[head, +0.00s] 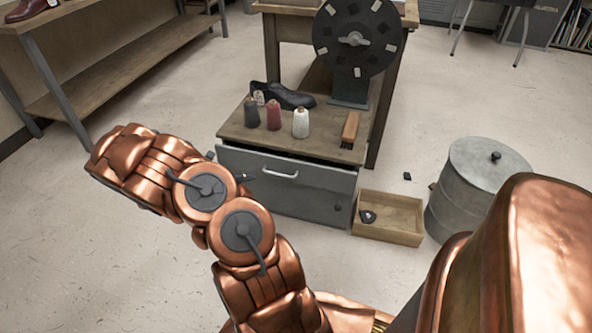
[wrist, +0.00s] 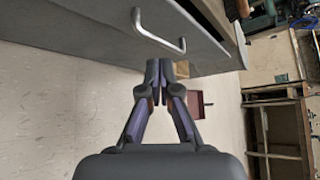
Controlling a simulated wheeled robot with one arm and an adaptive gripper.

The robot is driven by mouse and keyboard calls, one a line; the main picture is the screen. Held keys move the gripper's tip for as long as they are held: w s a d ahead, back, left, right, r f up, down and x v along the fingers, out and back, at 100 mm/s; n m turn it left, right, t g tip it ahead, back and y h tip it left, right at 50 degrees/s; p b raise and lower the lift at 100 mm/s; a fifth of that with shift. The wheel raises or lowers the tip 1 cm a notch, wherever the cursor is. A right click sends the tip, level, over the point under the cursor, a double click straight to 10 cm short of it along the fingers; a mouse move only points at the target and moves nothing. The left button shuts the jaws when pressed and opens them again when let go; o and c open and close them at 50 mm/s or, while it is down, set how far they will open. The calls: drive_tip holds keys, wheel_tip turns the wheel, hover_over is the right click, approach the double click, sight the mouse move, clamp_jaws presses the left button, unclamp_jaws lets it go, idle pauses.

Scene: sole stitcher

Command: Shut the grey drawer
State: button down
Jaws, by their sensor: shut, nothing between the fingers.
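The grey drawer (head: 320,177) is at the top of the grey cabinet under a wooden top. It stands slightly open, with a dark gap above its front. Its bar handle (head: 281,174) is pale metal. In the wrist view the drawer front (wrist: 85,25) fills the upper part, with the handle (wrist: 160,38) near the fingertips. My gripper (wrist: 160,65) is shut and empty, its fingertips close to the drawer front below the handle; I cannot tell if they touch. In the head view my copper arm hides most of the gripper; only small dark parts show left of the handle.
Thread spools (head: 273,115), a black shoe (head: 290,96) and a brush (head: 350,130) stand on the cabinet top. A wooden box (head: 400,238) and a metal bin (head: 462,200) stand to the right. Floor at left is clear up to a wooden shelf (head: 120,68).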

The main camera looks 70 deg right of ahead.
drive_tip(key=s+f+n+g+h, duration=0.1)
drive_tip(key=s+f+n+g, duration=0.15)
drive_tip(key=s+g, duration=0.3)
drive_tip(key=n+b, duration=0.2)
drive_tip(key=b, duration=0.3)
approach(306, 165)
drive_tip(key=shift+h, duration=0.4)
drive_tip(key=s+d, duration=0.2)
drive_tip(key=s, duration=0.1)
drive_tip(key=s+d+f, duration=0.1)
drive_tip(key=shift+s+d, duration=0.1)
drive_tip(key=shift+s, duration=0.15)
drive_tip(key=shift+w+d+r, duration=0.1)
drive_tip(key=shift+d+r, duration=0.1)
drive_tip(key=shift+d, duration=0.5)
drive_tip(key=shift+w, duration=0.1)
